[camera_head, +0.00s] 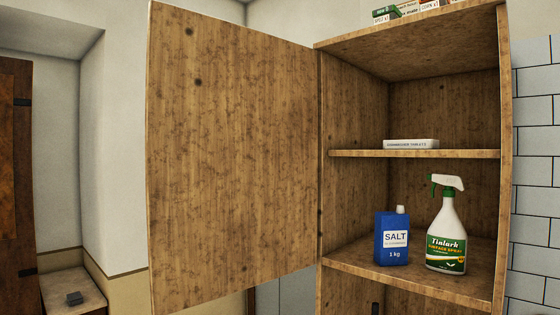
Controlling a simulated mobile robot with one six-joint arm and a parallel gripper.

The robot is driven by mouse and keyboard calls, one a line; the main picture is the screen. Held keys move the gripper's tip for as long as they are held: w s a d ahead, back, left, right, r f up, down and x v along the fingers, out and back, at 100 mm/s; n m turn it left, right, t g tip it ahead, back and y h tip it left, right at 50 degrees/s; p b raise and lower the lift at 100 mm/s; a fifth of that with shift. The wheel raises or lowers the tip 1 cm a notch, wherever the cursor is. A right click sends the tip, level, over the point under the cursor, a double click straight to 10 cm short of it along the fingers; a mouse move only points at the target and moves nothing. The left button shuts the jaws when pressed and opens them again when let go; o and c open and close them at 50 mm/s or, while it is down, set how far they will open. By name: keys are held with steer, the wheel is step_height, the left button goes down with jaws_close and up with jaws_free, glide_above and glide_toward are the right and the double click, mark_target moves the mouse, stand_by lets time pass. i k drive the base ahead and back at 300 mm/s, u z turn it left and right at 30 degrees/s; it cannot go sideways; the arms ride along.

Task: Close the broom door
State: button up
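A tall wooden cabinet (506,150) stands at the right of the head view with its front open. Its wooden door (235,150) is hinged on the cabinet's left side and swung wide open to the left. The door's broad face fills the middle left of the view. Its lower edge slants up towards the hinge. No broom shows in the visible part of the cabinet, and its lowest part is cut off by the frame. My gripper is not in view.
A blue salt pack (392,238) and a spray bottle (447,228) stand on the lower shelf (420,278). A white box (411,144) lies on the upper shelf (420,154). Several small packs (415,8) sit on top. A dark wooden door (18,180) is at the far left.

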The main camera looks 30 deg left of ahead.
mark_target(231, 118)
steer(key=z, duration=0.25)
steer(key=k, duration=0.1)
steer(key=u, duration=3.7)
steer(key=i, duration=3.5)
steer(key=z, duration=0.65)
steer(key=k, duration=0.05)
steer(key=z, duration=2.85)
